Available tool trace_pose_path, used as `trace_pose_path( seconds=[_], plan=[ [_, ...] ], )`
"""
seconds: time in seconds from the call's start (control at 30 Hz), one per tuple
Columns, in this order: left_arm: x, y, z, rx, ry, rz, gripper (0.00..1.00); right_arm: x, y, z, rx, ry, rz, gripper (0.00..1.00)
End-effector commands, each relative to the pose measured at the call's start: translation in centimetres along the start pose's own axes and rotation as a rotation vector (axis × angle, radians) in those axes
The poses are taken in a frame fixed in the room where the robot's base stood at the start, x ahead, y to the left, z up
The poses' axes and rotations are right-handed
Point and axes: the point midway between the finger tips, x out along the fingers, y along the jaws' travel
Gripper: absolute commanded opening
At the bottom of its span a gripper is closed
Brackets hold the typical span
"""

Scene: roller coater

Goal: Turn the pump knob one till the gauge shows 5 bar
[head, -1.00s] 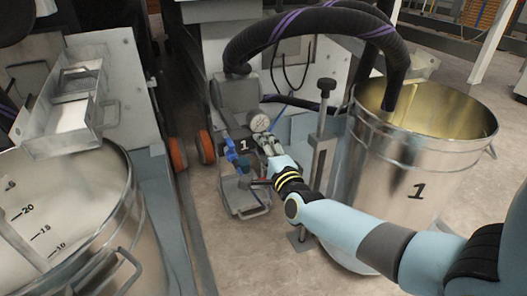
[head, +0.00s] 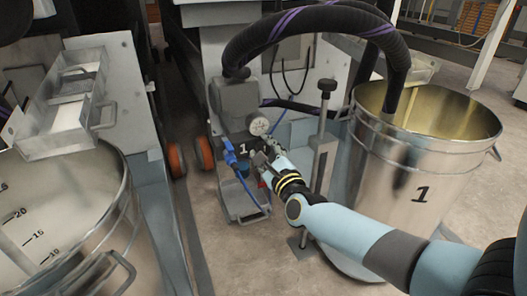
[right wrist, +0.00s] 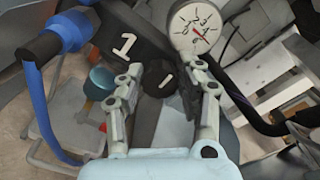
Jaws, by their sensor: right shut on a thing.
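The pump (head: 236,100) labelled 1 stands on the floor beside the machine. Its round white gauge (head: 258,126) also shows in the right wrist view (right wrist: 197,26), with a red needle pointing down to the right; its figures are too small to read. The black pump knob (right wrist: 158,78) sits below the gauge. My right gripper (head: 263,160) is at the pump front, and in the right wrist view its two fingers (right wrist: 160,84) are closed on the knob from either side. In the head view the gripper hides the knob. My left gripper is out of view.
A blue hose (head: 230,157) and fitting sit left of the knob. A post with a black handle (head: 324,120) stands close to my right forearm. A metal drum marked 1 (head: 420,175) stands right, with a black hose (head: 300,20) arching into it. Another drum (head: 65,205) stands left.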

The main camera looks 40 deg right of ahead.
Motion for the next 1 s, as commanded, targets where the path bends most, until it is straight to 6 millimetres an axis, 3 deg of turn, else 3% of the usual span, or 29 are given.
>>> trace_pose_path(
  seconds=[0.6, 0.63, 0.8, 1.0],
  plan=[
    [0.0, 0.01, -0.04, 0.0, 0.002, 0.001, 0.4, -0.08, 0.11, -0.14, 0.038, 0.003, 0.003, 0.04],
    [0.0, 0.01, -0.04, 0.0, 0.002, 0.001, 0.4, -0.08, 0.11, -0.14, 0.037, 0.003, 0.003, 0.4],
    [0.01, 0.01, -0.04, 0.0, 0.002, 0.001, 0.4, -0.05, 0.07, -0.09, 0.037, 0.002, 0.002, 0.59],
    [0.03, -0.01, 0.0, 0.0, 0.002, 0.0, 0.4, -0.03, 0.03, -0.04, 0.037, 0.001, 0.001, 0.59]
  ],
)
